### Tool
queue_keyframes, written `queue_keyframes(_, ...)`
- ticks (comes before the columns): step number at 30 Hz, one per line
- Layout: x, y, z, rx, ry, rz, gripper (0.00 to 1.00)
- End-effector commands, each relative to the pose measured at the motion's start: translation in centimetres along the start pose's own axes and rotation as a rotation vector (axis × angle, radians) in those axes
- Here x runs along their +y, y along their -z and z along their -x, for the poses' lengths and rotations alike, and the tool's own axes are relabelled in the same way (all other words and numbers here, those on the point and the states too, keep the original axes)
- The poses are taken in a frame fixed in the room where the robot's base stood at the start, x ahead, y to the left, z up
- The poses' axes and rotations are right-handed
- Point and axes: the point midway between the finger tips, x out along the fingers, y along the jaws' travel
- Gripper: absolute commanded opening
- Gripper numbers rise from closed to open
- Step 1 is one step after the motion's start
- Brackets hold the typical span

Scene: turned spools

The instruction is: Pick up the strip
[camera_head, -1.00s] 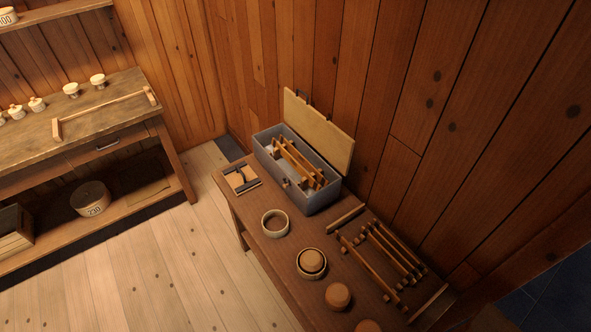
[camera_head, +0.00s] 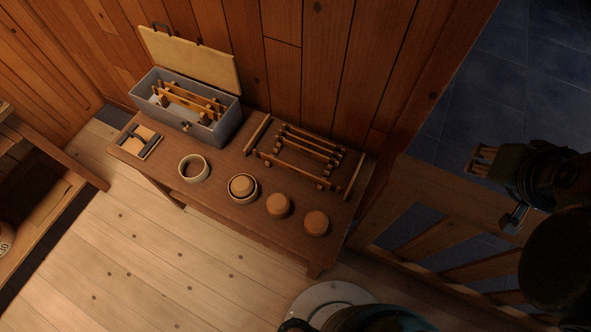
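Several thin wooden strips (camera_head: 308,144) lie side by side on small blocks at the right part of the brown table (camera_head: 222,211). More long wooden strips (camera_head: 190,101) are inside the open grey box (camera_head: 184,126) at the table's back left. I cannot tell which one is the task's strip. My gripper (camera_head: 482,160) is at the right edge of the view, to the right of the table and well apart from the strips. It is dark and small here, and I cannot tell whether its fingers are open.
The box lid (camera_head: 190,58) stands raised at the back. A pale ring-shaped bowl (camera_head: 194,168), a bowl with a round wooden piece (camera_head: 243,187) and two round wooden pieces (camera_head: 278,205) (camera_head: 316,223) line the front. A holder (camera_head: 139,141) sits left. A wooden railing (camera_head: 445,205) stands right.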

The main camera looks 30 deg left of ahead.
Motion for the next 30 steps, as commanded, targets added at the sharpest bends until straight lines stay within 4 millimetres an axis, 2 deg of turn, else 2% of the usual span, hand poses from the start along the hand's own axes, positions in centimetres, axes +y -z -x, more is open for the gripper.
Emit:
queue_keyframes(9, 0.0, 0.0, 0.0, 0.000, 0.000, 0.000, 0.33)
queue_keyframes(12, 0.0, 0.0, 0.0, 0.000, 0.000, 0.000, 0.21)
queue_keyframes(23, -0.1, 0.0, -0.1, -0.001, 0.001, 0.003, 0.21)
queue_keyframes(30, -1.3, 0.4, -0.9, -0.020, 0.018, 0.049, 0.21)
